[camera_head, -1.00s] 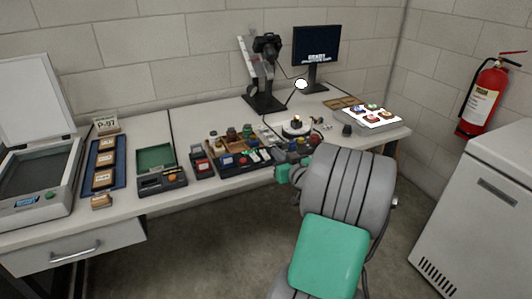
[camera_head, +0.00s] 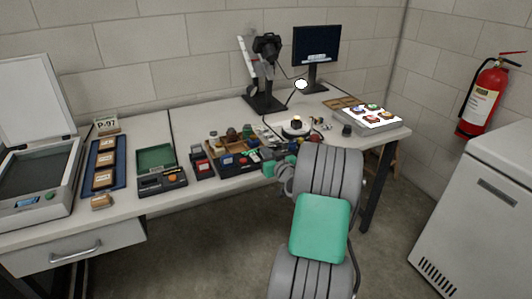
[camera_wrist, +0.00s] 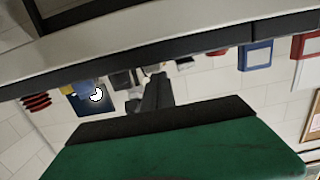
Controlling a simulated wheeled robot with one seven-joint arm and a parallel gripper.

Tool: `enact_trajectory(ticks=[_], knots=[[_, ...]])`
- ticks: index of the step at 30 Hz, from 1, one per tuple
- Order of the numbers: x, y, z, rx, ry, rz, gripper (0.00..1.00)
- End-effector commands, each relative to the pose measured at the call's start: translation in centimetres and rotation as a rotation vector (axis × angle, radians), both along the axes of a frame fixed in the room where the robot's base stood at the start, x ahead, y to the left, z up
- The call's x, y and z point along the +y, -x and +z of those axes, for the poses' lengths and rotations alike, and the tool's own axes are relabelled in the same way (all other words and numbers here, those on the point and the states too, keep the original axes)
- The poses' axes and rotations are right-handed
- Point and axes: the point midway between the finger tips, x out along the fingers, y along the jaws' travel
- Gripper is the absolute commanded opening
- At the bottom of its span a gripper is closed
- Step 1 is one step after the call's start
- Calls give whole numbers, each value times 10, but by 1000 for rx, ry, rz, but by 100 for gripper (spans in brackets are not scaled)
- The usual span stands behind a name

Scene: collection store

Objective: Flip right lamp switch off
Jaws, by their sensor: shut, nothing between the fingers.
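The right lamp (camera_head: 301,84) is a bright white disc on a thin arm, right of the copy stand (camera_head: 263,103). A white disc, which looks like this lamp, also shows in the wrist view (camera_wrist: 97,95). I cannot make out its switch in either view. My gripper (camera_wrist: 155,88) shows in the wrist view as dark fingers beyond the green housing. It is shut and empty. In the head view my arm reaches the desk's front edge, right of the tool trays, and its fingertips cannot be made out.
The desk (camera_head: 205,120) carries an open tray of small items (camera_head: 233,160), a round stand (camera_head: 297,128), a monitor (camera_head: 316,48) and a lit panel with coloured pieces (camera_head: 371,117).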

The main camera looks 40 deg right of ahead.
Motion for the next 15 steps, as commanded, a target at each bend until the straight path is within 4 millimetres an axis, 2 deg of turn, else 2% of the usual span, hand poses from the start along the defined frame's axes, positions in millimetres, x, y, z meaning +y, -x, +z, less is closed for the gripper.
enact_trajectory(ticks=[6, 9, 15], knots=[[1, -3, 2, 60, -14, 4, 0], [1, -3, -5, 68, -20, 4, 0], [1, -4, 0, 66, -19, 4, 0]])
